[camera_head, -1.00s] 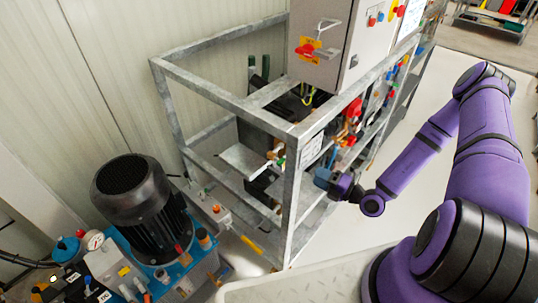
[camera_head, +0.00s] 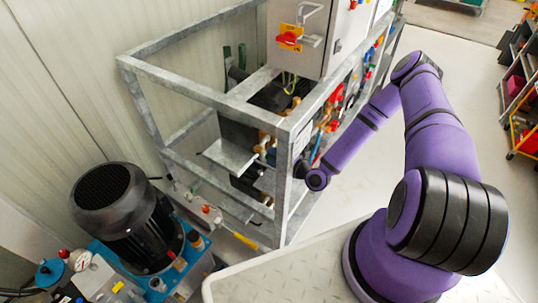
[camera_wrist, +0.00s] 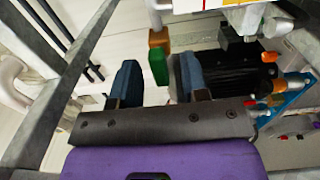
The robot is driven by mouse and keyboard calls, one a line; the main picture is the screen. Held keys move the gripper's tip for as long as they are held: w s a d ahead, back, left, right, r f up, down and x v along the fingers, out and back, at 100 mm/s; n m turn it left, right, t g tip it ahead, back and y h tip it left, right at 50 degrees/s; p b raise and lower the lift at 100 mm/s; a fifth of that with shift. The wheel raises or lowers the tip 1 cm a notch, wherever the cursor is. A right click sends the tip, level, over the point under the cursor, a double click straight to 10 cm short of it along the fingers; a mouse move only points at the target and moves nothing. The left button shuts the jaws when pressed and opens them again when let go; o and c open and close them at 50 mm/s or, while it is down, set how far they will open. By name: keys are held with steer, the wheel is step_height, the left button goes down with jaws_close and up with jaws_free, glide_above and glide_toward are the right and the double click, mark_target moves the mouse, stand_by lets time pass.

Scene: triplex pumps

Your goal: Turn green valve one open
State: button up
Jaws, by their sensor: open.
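In the wrist view, a green valve handle (camera_wrist: 158,66) hangs below an orange-brown fitting (camera_wrist: 157,38). My gripper (camera_wrist: 160,75) is open, with one blue-grey finger on each side of the green handle in the picture. The handle appears closer to the right finger. Whether either finger touches it I cannot tell. In the head view, my purple arm reaches to the near corner of the grey metal frame (camera_head: 228,102), and the frame's post largely hides my gripper. I cannot make out the green handle clearly in the head view.
A metal bar (camera_wrist: 62,95) crosses the left of the wrist view close to my gripper. A grey cabinet with a red switch (camera_head: 288,38) stands above the frame. A black motor (camera_head: 125,220) stands at the lower left. The floor on the right (camera_head: 480,125) is largely clear.

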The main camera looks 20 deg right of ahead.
steer(key=shift+x, duration=0.8)
steer(key=shift+c, duration=0.2)
jaws_close()
steer(key=shift+n, duration=0.3)
steer(key=n, duration=0.3)
steer(key=shift+n, duration=1.8)
